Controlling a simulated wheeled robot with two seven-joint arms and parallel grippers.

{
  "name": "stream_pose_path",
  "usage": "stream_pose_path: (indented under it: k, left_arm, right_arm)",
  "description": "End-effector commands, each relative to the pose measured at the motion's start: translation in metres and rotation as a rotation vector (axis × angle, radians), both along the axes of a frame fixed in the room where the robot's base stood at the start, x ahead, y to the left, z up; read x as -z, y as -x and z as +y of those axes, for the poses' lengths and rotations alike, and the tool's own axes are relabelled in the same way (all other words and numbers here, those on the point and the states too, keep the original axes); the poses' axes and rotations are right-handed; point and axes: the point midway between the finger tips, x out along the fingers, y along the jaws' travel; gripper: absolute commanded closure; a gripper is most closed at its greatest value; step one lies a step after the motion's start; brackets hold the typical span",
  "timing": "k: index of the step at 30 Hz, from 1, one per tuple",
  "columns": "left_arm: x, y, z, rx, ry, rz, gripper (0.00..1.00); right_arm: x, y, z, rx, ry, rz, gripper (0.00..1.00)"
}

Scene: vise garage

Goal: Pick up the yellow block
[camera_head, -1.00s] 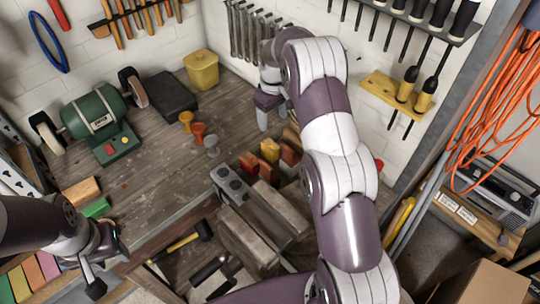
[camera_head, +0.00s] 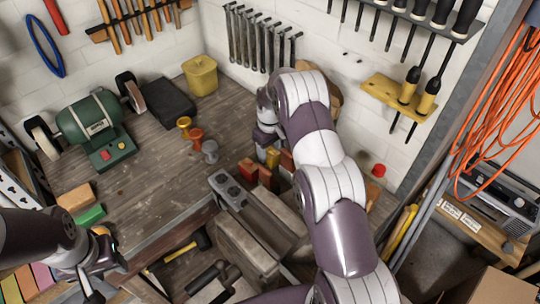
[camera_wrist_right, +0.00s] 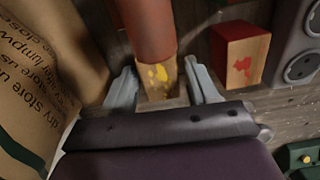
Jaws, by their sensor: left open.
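The yellow block (camera_head: 272,157) stands on the workbench behind the vise, among red and orange blocks. My right gripper (camera_head: 266,146) is down at it, partly hidden by its own arm. In the right wrist view the fingers (camera_wrist_right: 163,88) are apart, one on each side of a block end with a yellow patch (camera_wrist_right: 158,75). Narrow gaps seem to show, so I cannot tell whether either finger touches it.
A red block (camera_wrist_right: 240,55) stands beside the right finger, near the vise (camera_head: 235,192). A paper bag (camera_wrist_right: 45,85) is close on the left in the wrist view. Small funnel-like pieces (camera_head: 196,136) and a green grinder (camera_head: 93,122) stand left on the bench.

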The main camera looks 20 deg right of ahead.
Motion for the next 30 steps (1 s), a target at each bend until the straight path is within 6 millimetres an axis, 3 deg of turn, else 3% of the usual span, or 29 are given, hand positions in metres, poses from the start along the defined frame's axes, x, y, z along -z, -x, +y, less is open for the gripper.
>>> stream_pose_path:
  k: [1,4,14,23,25,30]
  left_arm:
    - [0.0,0.0,0.0,0.0,0.0,0.0,0.57]
    - [0.0,0.0,0.0,0.0,0.0,0.0,0.57]
    - [0.002,0.0,0.0,0.0,0.0,0.0,0.57]
    - [0.021,0.0,0.0,0.0,0.0,0.0,0.57]
    - [-0.001,0.0,0.0,0.0,0.0,0.001,0.57]
    - [-0.013,0.0,0.0,0.0,0.0,-0.001,0.57]
  right_arm:
    - [0.0,0.0,0.0,0.0,0.0,0.0,0.59]
    - [0.0,0.0,0.0,0.0,0.0,0.0,0.91]
    - [-0.004,0.0,0.0,0.0,0.0,-0.001,0.91]
    - [-0.072,-0.001,0.0,-0.001,0.001,-0.004,0.91]
    - [-0.096,0.0,0.0,-0.001,-0.001,0.001,0.91]
    - [-0.111,0.006,-0.002,0.002,-0.001,0.001,0.91]
